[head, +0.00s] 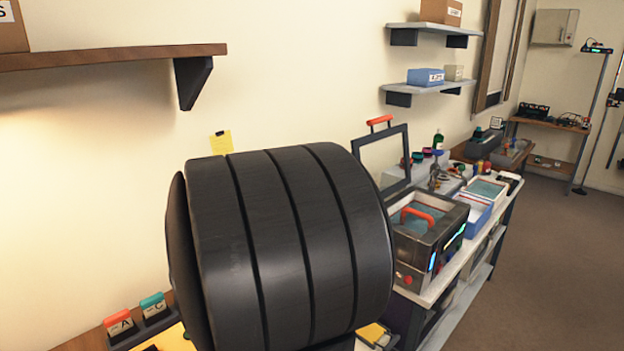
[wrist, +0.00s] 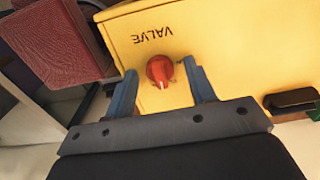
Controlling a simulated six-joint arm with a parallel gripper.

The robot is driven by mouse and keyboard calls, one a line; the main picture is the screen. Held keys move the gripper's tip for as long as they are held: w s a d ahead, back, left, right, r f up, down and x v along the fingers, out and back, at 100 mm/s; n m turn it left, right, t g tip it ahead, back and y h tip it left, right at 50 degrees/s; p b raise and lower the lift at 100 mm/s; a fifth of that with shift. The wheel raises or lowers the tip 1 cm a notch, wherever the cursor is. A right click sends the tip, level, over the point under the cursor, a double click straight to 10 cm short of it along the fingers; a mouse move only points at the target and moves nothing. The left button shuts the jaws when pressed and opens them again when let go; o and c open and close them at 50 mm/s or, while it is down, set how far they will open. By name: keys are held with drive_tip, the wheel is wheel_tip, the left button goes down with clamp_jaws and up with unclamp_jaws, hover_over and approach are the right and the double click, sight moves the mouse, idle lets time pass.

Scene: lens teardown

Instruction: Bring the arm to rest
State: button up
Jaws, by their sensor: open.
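My gripper (wrist: 160,70) shows in the wrist view with its two blue-grey fingers spread apart and nothing held between them. A red knob (wrist: 160,69) with a white pointer mark appears between the fingers, with a gap on each side. The knob is on a yellow panel (wrist: 225,40) marked VALVE, which reads upside down here. I cannot tell how far the fingertips are from the panel. My gripper is not visible in the head view, where a large black ribbed part of my arm fills the middle and hides much of the bench.
In the wrist view, a dark red block (wrist: 62,42) is at upper left and a black handle-like part (wrist: 291,100) at right. In the head view, a metal box with a red handle (head: 417,216) stands on the right bench. A wooden shelf (head: 110,55) juts out upper left.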

drive_tip(key=n, duration=0.3)
drive_tip(key=shift+n, duration=2.3)
drive_tip(key=m, duration=0.9)
drive_tip(key=shift+m, duration=0.3)
